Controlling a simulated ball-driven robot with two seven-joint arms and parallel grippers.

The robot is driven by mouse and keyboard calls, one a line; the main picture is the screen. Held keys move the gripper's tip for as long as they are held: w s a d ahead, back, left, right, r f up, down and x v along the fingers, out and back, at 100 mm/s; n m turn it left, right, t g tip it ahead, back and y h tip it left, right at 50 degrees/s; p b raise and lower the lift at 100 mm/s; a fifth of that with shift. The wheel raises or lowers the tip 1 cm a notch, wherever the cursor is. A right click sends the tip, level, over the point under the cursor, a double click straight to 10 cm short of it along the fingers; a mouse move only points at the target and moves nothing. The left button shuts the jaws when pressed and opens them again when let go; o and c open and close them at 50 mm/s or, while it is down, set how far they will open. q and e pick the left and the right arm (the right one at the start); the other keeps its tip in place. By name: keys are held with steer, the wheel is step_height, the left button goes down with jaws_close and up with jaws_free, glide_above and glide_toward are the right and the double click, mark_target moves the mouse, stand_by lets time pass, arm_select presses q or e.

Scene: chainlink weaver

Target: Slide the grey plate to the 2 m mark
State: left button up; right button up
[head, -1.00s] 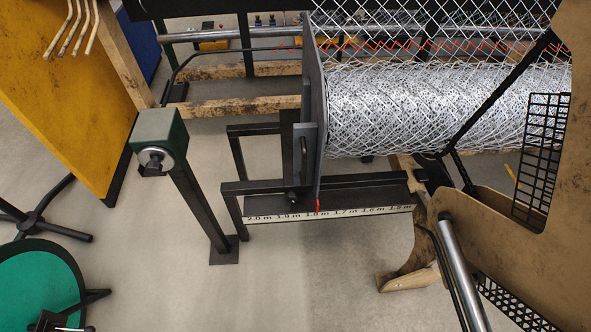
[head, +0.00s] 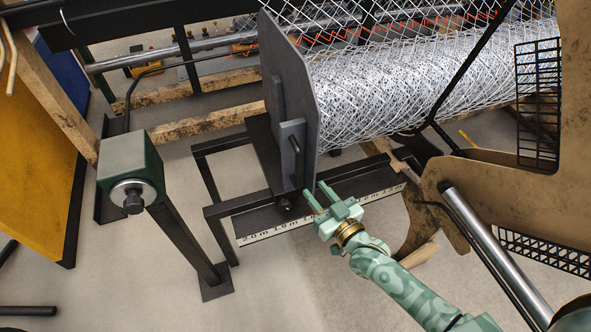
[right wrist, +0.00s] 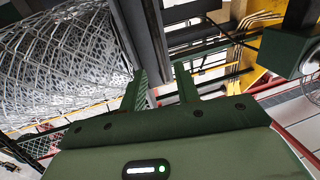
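The grey plate (head: 290,85) stands upright at the left end of the mesh roll, with a bar handle (head: 294,155) on its left face. It also shows nearly edge-on in the right wrist view (right wrist: 147,35). The scale strip (head: 262,236) below runs from 2.0 m at its left end. The plate's lower edge is near 1.8 m; my right gripper hides the red pointer and part of the strip.
The wire mesh roll (head: 400,88) lies right of the plate. A green box on a post (head: 130,165) stands front left. A tan panel (head: 475,178) and a black frame bar (head: 212,240) are close by.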

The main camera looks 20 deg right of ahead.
mark_target(299, 171)
steer(key=b+x, duration=0.3)
steer(key=x, duration=0.6)
steer(key=shift+w+f, duration=0.15)
steer(key=shift+w, duration=0.15)
steer(key=shift+c, duration=0.3)
jaws_close()
arm_select(q)
steer(key=f, duration=0.1)
steer(key=s+a+f, duration=0.1)
steer(key=shift+s+a+f, duration=0.1)
steer(key=shift+a+f, duration=0.2)
steer(key=shift+f, duration=0.05)
arm_select(e)
steer(key=shift+a, duration=0.1)
